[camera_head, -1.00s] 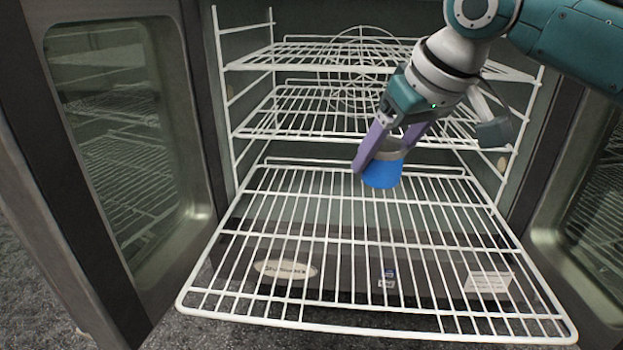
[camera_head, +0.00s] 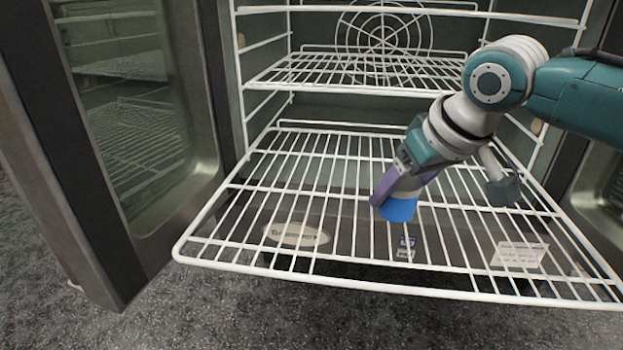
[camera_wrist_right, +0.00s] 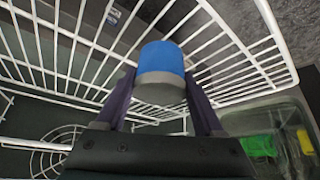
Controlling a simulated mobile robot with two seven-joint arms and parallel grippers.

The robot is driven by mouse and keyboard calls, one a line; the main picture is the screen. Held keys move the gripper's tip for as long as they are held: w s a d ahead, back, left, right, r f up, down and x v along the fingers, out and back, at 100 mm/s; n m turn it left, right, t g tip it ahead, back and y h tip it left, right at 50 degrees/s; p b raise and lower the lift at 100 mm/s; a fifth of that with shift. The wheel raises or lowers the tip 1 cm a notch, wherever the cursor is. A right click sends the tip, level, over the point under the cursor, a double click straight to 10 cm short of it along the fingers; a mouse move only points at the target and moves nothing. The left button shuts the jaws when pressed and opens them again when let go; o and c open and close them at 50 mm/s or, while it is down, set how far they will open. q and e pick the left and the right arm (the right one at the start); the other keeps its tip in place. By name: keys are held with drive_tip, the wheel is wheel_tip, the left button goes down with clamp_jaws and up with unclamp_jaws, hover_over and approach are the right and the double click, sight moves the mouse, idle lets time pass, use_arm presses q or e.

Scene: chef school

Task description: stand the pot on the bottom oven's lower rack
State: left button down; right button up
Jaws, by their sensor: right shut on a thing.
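A small blue pot (camera_head: 398,210) with a grey upper part is between the fingers of my right gripper (camera_head: 393,194). The right gripper is shut on it. In the right wrist view the pot (camera_wrist_right: 160,60) sits between the purple fingers, blue end away from the palm. In the head view it is over the middle of the white wire lower rack (camera_head: 300,277), which sticks out of the open oven. I cannot tell whether the pot touches the wires. My left gripper is out of view.
An upper wire rack (camera_head: 350,70) is above and behind, with a round fan guard (camera_head: 383,35) on the back wall. The open glass door (camera_head: 130,110) stands at the left. The lower rack is bare around the pot.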

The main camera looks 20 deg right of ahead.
sight(397, 207)
wheel_tip(397, 207, down, 3)
drive_tip(key=shift+f+b, duration=0.2)
drive_tip(key=shift+b, duration=0.7)
drive_tip(key=shift+r, duration=0.1)
drive_tip(key=o, duration=1.5)
drive_tip(key=shift+f, duration=0.2)
drive_tip(key=shift+r, duration=0.1)
